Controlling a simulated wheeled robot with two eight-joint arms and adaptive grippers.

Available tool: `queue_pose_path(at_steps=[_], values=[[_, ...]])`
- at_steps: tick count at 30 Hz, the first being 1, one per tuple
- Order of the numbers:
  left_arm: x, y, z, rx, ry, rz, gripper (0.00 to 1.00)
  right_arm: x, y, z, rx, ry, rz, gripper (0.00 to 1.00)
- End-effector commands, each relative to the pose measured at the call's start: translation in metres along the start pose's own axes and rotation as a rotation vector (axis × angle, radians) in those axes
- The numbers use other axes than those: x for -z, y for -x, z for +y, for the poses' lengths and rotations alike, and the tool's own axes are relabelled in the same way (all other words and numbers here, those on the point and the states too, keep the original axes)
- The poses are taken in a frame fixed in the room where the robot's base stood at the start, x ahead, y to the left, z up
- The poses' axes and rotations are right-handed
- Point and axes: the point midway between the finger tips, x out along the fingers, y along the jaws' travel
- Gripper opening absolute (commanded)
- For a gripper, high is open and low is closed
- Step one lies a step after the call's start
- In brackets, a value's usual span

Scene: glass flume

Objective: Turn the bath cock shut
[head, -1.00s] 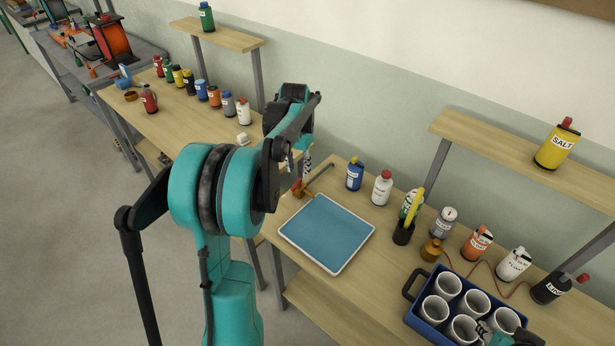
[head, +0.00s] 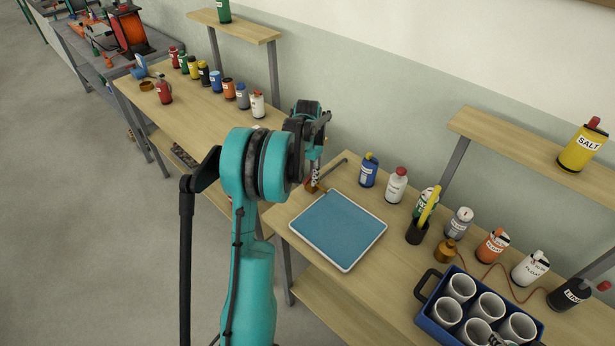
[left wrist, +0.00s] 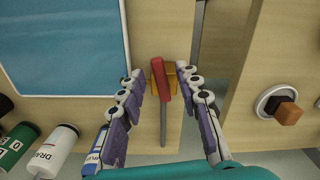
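The bath cock shows in the left wrist view as a red lever (left wrist: 160,80) over a brass-coloured body (left wrist: 172,72). A grey pipe (left wrist: 163,125) runs down the picture from it, roughly in line with the lever. In the head view its brass body (head: 312,187) is partly hidden by my left gripper (head: 317,172). It stands at the corner of the white-rimmed blue bath (head: 337,230). In the left wrist view my left gripper (left wrist: 166,80) is open, one finger on each side of the lever, with visible gaps. Only a dark bit of my right gripper (head: 497,340) shows.
Beyond the cock stand a blue bottle (head: 368,170) and a white bottle (head: 396,185). A black pot (head: 417,232) and a blue crate of white cups (head: 424,312) stand to the right. A gap separates this table from the bottle-lined left table (head: 190,105).

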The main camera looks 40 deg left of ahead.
Motion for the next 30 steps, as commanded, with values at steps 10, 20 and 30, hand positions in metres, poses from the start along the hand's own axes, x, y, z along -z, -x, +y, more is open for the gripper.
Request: queue_pose_path(at_steps=[10, 20, 30], values=[[0.0, 0.0006, 0.0001, 0.0, 0.0, 0.0, 0.0, 0.0003, 0.0003, 0.0, 0.0, 0.0, 0.0, 0.33], [0.0, 0.0007, 0.0009, 0.0, 0.02, 0.0, 0.0, 0.0004, 0.0006, 0.0, 0.0, 0.0, 0.0, 0.33], [0.0007, 0.0009, 0.0068, 0.0, 0.207, 0.0, 0.0, 0.002, 0.0027, 0.0, 0.0, 0.0, 0.0, 0.33]])
